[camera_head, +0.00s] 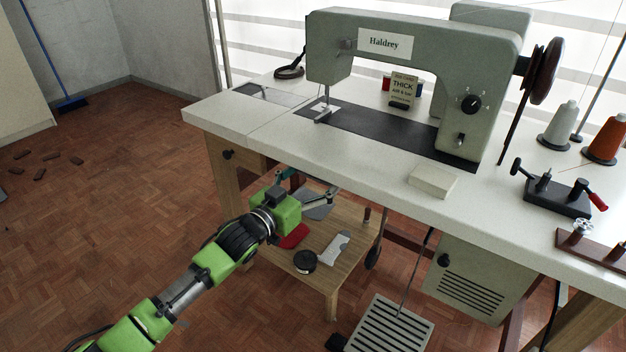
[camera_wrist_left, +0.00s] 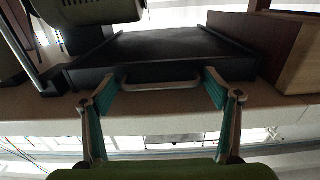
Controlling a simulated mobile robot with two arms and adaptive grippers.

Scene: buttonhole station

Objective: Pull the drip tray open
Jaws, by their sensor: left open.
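The drip tray (camera_wrist_left: 165,50), a flat black drawer, fills the upper middle of the left wrist view. Its pale bar handle (camera_wrist_left: 160,87) is on the front face. My left gripper (camera_wrist_left: 163,92) is open, with one teal-padded finger at either end of the handle and nothing shut between them. Whether the fingers touch the handle cannot be told. In the head view the left gripper (camera_head: 311,187) is below the front edge of the white sewing table, and the tray is hidden there. My right gripper is not in view.
The white table (camera_head: 290,148) carries the sewing machine (camera_head: 420,40) and overhangs my left gripper. A low wooden stand (camera_head: 345,265) with a red cloth (camera_head: 293,237) and a dark tin (camera_head: 304,261) is below. A grey pedal (camera_head: 388,325) is on the floor.

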